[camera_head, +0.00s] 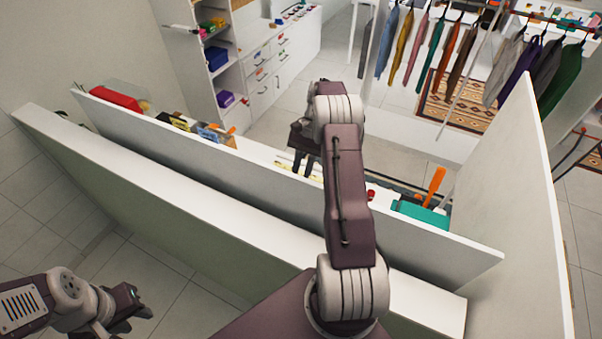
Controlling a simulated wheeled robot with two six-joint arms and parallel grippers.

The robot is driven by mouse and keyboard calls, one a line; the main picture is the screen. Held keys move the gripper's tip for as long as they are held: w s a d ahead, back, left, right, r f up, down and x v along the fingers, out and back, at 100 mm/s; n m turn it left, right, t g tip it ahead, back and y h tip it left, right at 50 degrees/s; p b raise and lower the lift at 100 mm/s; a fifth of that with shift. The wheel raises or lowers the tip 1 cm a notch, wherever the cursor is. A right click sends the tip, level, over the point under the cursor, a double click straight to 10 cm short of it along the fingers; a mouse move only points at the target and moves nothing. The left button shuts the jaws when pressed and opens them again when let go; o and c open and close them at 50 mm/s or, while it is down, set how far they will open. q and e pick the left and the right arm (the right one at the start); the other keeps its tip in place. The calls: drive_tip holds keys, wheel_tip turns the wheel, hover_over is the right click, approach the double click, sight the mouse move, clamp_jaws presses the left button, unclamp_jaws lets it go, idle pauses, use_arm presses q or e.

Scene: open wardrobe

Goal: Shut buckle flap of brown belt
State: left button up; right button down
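I cannot make out a brown belt or its buckle flap; small items in the white open compartment are partly hidden by its front panel (200,165) and my arm. My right arm rises through the middle of the view. Its gripper (303,168) points down over the compartment beside some thin yellowish items (284,161). Its fingers are small and dark, and I cannot tell whether they hold anything. My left gripper (128,308) is low at the bottom left, outside the panels and above the tiled floor, away from the items. Its finger gap is unclear.
The compartment holds a red box (115,97), a blue item (210,134), a teal box (420,213) and an orange-handled thing (435,185). A tall white side panel (510,210) stands at the right. Clothes hang on a rail (530,14) behind. Floor is clear at left.

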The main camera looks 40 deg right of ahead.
drive_tip(key=c, duration=1.2)
unclamp_jaws()
drive_tip(key=shift+c, duration=0.2)
drive_tip(key=v, duration=0.9)
